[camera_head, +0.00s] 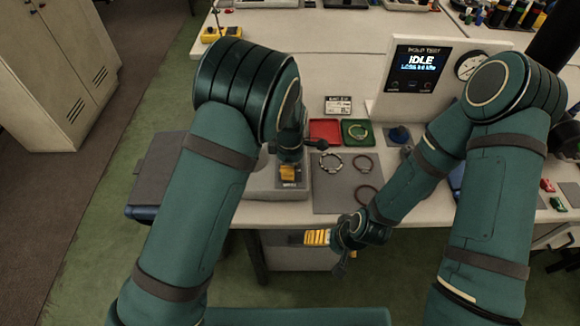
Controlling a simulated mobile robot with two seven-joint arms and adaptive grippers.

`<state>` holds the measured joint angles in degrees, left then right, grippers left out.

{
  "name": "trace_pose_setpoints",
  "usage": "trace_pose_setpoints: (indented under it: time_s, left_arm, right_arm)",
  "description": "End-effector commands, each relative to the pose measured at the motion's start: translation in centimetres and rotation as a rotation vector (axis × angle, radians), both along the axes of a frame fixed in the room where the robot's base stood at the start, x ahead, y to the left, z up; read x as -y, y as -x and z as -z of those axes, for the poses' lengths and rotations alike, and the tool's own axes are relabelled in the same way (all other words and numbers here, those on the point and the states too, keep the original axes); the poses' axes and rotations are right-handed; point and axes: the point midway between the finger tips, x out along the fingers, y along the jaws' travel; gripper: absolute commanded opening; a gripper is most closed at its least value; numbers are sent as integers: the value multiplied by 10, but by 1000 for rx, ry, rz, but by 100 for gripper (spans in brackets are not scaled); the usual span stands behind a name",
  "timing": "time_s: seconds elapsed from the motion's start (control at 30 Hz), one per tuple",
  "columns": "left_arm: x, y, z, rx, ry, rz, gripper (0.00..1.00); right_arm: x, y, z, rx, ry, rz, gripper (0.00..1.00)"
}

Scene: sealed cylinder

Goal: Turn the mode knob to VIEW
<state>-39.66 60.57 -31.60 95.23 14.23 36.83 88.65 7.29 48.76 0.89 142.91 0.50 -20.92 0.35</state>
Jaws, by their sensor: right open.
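The test unit (383,113) is a pale upright panel with a black display (414,67) that reads IDLE. Small dark controls sit under the display text, too small to read. I cannot tell which control is the mode knob, and no VIEW label is legible. My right gripper (327,250) is open and empty in front of the table's front edge, low and left of the unit. My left gripper (291,168) is over a pale block at the table's front left, partly hidden by its own arm. Its jaw state is unclear.
A red tray (325,140) and a green tray (344,132) stand left of the unit. Rings (331,163) lie on a grey mat (333,196) near the front edge. A round gauge (470,66) is on the unit's right.

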Motion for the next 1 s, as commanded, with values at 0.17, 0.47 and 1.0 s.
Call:
trace_pose_setpoints:
  time_s: [0.17, 0.47, 1.0]
  left_arm:
    - [-1, 1, 1, -3, -2, -1, 46]
    - [-1, 0, 1, -1, 0, 0, 61]
    - [0, 0, -76, 3, 2, 1, 61]
  right_arm:
    - [0, 0, 0, 0, 0, 0, 100]
    - [0, 0, 0, 0, 0, 0, 100]
    - [0, 0, 0, 0, 0, 0, 100]
